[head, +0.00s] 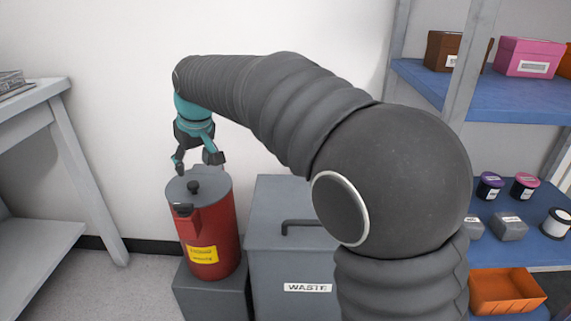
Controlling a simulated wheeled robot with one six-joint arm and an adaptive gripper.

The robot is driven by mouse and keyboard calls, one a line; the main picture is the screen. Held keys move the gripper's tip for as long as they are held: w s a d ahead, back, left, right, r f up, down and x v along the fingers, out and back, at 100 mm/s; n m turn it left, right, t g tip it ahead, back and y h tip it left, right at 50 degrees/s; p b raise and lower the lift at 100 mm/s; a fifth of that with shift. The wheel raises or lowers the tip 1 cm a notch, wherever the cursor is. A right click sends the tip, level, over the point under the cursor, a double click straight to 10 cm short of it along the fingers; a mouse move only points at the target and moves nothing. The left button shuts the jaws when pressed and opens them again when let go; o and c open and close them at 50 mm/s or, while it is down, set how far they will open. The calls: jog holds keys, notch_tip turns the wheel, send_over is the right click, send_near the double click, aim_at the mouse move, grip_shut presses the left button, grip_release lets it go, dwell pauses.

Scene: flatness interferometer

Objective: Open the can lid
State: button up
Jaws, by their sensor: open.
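A red can (208,238) with a yellow label stands upright on a grey block. Its grey lid (213,186) lies shut on top, with a dark knob in the middle and a dark piece at the front edge. My gripper (196,170) is open and empty, pointing down above the back part of the lid. One finger is at the left and one at the right. I cannot tell whether a fingertip touches the lid or the light tab behind it.
A grey waste bin (270,250) with a dark handle stands right of the can, partly behind my arm. A grey table (45,115) is at the left. Blue shelves (500,97) at the right hold boxes, jars and an orange tray (505,291). A white wall is close behind the can.

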jog(key=v, duration=0.6)
jog(key=s+d+m, duration=0.1)
jog(key=s+d, duration=0.2)
jog(key=d, duration=0.3)
jog(key=s+d+m, duration=0.1)
jog(key=s+d, duration=0.2)
jog(key=d, duration=0.3)
jog(key=s+d+m+t+h, duration=0.1)
jog(key=s+d, duration=0.2)
jog(key=d, duration=0.4)
jog(key=shift+m+p, duration=0.4)
jog(key=shift+f, duration=0.1)
